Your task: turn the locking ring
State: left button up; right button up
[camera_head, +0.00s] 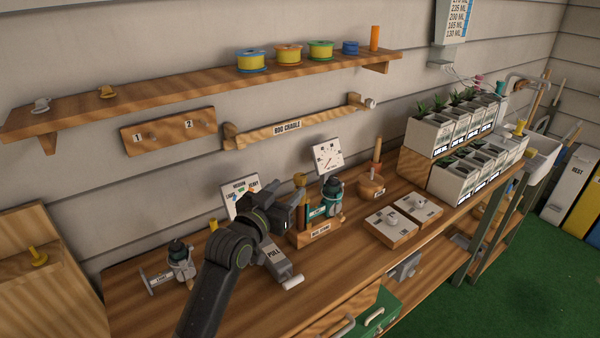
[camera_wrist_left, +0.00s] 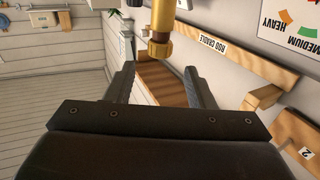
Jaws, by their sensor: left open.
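A brass-coloured cylinder with a darker collar (camera_wrist_left: 160,45), which may be the locking ring, shows at the top of the left wrist view. A brownish-gold upright piece (camera_head: 300,180) in the head view may be the same part. It stands over a labelled wooden block (camera_head: 318,234). My left gripper (camera_head: 292,202) is close beside it, above the workbench. In the left wrist view the two fingers (camera_wrist_left: 159,78) are apart with nothing held between them. The brass part lies just beyond the fingertips. The gripper hides part of the stand. My right gripper is not in view.
Two knobbed blocks (camera_head: 391,225) and planter boxes (camera_head: 455,180) are to the right. The front bench top is mostly clear.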

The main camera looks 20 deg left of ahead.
aim_at(300, 176)
pick_arm(q)
jog(key=w, duration=0.3)
jog(key=w+d+p, duration=0.1)
jog(key=w, duration=0.2)
jog(key=shift+d, duration=0.15)
jog(key=shift+w+d, duration=0.1)
jog(key=shift+w, duration=0.55)
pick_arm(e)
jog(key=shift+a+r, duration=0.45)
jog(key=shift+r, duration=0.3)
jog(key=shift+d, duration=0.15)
